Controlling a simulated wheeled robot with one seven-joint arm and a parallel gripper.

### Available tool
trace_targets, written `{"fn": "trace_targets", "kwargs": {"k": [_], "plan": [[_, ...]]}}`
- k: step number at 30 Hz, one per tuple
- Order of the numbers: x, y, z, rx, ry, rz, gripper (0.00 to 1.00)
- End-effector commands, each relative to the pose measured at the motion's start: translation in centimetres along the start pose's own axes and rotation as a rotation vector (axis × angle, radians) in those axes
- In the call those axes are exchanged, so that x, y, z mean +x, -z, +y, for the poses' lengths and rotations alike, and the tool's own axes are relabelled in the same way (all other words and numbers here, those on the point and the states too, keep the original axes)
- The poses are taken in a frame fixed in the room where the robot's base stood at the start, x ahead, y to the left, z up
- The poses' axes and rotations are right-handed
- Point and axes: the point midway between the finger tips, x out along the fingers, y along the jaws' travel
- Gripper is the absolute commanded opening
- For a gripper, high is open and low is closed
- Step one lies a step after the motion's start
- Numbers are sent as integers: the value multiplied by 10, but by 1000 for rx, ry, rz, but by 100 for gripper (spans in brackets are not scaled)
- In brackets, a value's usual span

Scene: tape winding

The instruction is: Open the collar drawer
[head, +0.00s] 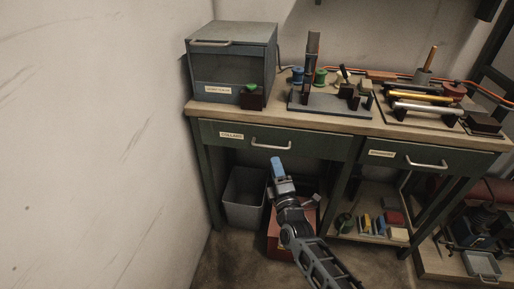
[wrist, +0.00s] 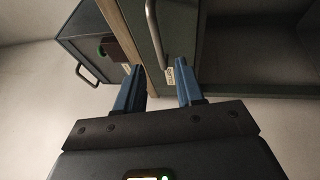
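The collar drawer (head: 228,128) is the left green drawer under the bench top, and it looks shut. Its label (head: 231,135) reads COLLARS, and its curved metal handle (head: 271,146) sits to the right of the label. My gripper (head: 277,163) is just below and in front of this handle in the head view. In the wrist view my gripper (wrist: 158,88) shows two blue fingers apart with nothing between them. The handle (wrist: 153,32) and the label (wrist: 170,75) lie ahead of the fingers there, with a gap to the handle.
A second drawer (head: 395,157) with its own handle is to the right. On the bench stand a grey-blue cabinet (head: 228,85), a spool fixture and a winding rig (head: 425,97). Below are a grey bin (head: 244,197) and a red box (head: 282,238). A wall bounds the left.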

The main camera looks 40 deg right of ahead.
Motion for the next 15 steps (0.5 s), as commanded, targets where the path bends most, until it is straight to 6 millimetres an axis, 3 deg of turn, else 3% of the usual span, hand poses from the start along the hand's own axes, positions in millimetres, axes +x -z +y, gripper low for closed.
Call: {"fn": "trace_targets", "kwargs": {"k": [15], "plan": [[67, 0, 0, 1, -2, 0, 38]]}}
